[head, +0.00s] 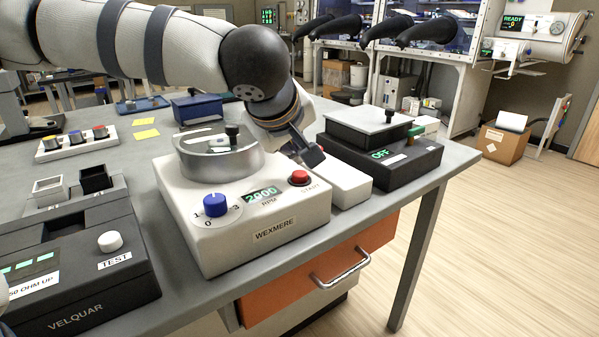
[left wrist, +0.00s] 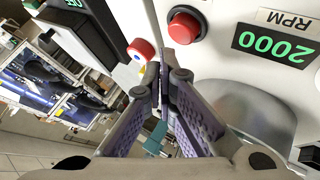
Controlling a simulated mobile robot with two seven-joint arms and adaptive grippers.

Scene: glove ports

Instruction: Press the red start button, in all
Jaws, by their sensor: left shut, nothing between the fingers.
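The red start button (head: 299,178) is a domed cap on the front right of the white Wexmere machine (head: 267,238), beside the green display reading 2000 RPM. It also shows in the left wrist view (left wrist: 185,25), in a dark ring. My left gripper (head: 314,156) is shut and empty, just behind and right of the button in the head view, and looks apart from it. In the left wrist view its closed fingertips (left wrist: 166,72) lie below the button in the picture. My right gripper is not in view.
A blue dial (head: 215,205) and a round metal bowl (head: 218,160) are on the machine. A white box (head: 341,181) and a black unit reading OFF (head: 380,158) stand at its right. The black Velquar unit (head: 75,270) stands at left. A second red cap (left wrist: 140,49) shows near my fingers.

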